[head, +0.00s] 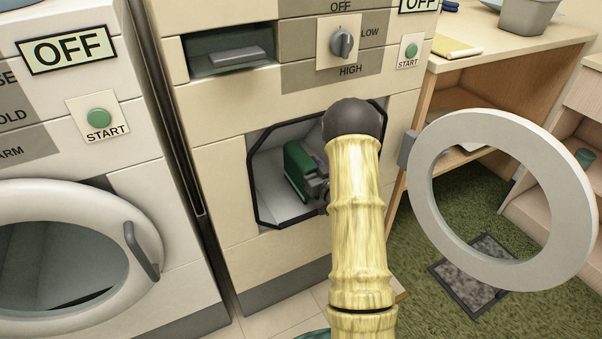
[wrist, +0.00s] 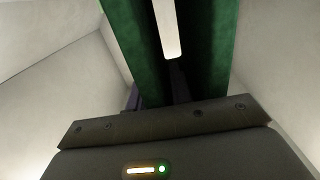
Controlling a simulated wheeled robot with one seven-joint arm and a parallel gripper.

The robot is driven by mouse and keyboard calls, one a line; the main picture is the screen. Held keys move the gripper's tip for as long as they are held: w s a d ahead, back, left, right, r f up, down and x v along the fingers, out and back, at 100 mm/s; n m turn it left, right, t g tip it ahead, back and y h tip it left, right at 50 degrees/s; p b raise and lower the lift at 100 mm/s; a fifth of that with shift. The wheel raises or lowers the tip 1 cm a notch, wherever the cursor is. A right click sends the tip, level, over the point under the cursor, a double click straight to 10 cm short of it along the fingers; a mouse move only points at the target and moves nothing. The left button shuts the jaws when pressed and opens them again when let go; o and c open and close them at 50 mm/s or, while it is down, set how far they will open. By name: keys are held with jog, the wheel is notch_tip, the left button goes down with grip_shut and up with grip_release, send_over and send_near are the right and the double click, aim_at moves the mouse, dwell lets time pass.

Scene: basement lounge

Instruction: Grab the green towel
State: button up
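The green towel (head: 298,168) stands upright inside the open drum of the middle machine, near the middle of the opening. In the wrist view the towel (wrist: 143,50) shows as two green bands with a pale gap between them, directly in front of my gripper. My gripper (head: 316,186) is inside the opening at the towel's right side, close to it or touching it. My own arm hides part of the gripper and the right of the opening. The fingertips are hidden, so I cannot tell whether they are open or shut on the towel.
The drum opening (head: 256,206) has a dark rim close around my arm. The round door (head: 430,235) is swung open to the right. Another machine (head: 115,180) with its door shut stands at the left. A wooden table (head: 490,58) stands at the back right.

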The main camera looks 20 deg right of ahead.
dwell(0.5)
grip_shut()
jog(key=shift+r, duration=0.1)
notch_tip(320, 180, up, 10)
jog(key=p, duration=0.4)
dwell(0.4)
